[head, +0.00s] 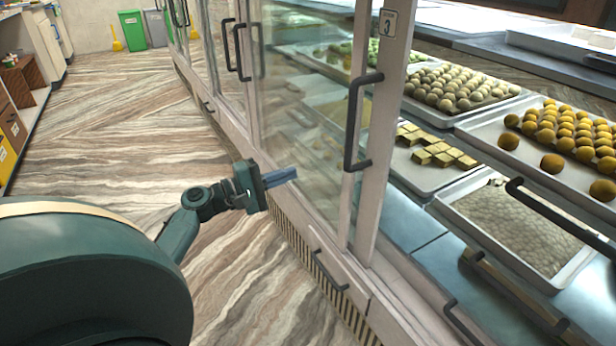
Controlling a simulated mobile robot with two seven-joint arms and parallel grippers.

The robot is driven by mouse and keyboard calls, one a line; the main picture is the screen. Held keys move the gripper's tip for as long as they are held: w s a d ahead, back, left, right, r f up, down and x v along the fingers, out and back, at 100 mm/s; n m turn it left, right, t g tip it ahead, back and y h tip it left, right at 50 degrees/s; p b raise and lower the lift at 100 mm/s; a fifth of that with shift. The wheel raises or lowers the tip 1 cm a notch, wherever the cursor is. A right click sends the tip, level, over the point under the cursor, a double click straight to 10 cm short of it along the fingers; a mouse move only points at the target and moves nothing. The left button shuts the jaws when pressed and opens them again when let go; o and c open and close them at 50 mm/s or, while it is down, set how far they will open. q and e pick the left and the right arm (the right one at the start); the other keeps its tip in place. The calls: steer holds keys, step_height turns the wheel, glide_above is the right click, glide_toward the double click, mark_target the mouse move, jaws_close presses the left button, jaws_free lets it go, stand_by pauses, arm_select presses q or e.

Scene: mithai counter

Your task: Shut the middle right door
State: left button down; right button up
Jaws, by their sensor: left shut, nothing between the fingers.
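The glass doors of the sweet counter run along the right side of the head view. The nearest door (310,130) has a pale frame and a long black upright handle (352,125). A pale post (388,75) with a number 3 plate stands at its right edge. To the right of that post the trays show with no glass visible in front, so the counter looks open there. Which panel is the middle right door I cannot tell for certain. My left gripper (292,175) is shut and empty, in front of the nearest door's lower glass, left of the handle. My right gripper is out of view.
Trays of round yellow sweets (487,137), pale balls and golden squares fill the counter. Low black handles (328,272) line the base. Farther doors (225,55) continue up the aisle. The striped floor (110,130) is clear, with a green bin (132,30) at the far end.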

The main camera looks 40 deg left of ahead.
arm_select(q)
steer(key=w+d+r, duration=0.1)
steer(key=w+d, duration=0.6)
steer(key=shift+d, duration=0.2)
steer(key=shift+r, duration=0.1)
